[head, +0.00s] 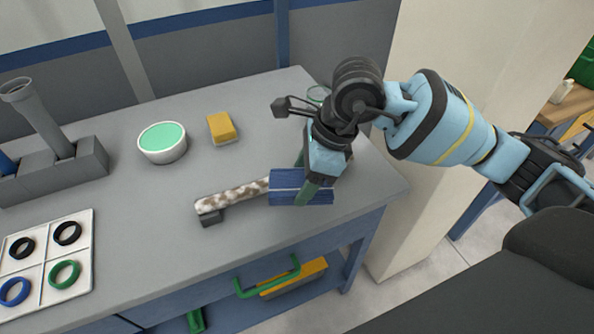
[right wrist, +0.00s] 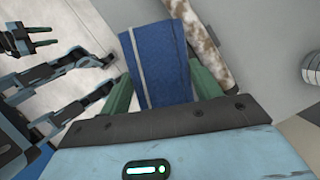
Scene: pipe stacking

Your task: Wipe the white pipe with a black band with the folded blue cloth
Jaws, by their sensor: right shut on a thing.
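The pipe (head: 232,198) is white with brown dirt blotches and lies on the grey table, its left end at a small dark block. It also shows in the right wrist view (right wrist: 207,45). I see no black band on its visible part; its right part is hidden by the cloth.
A white bowl with green content (head: 162,142) and a yellow sponge (head: 222,127) stand behind the pipe. A grey block with an upright pipe (head: 50,172) stands left. A white tray with rings (head: 48,262) lies front left. The table's front edge is close to the cloth.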

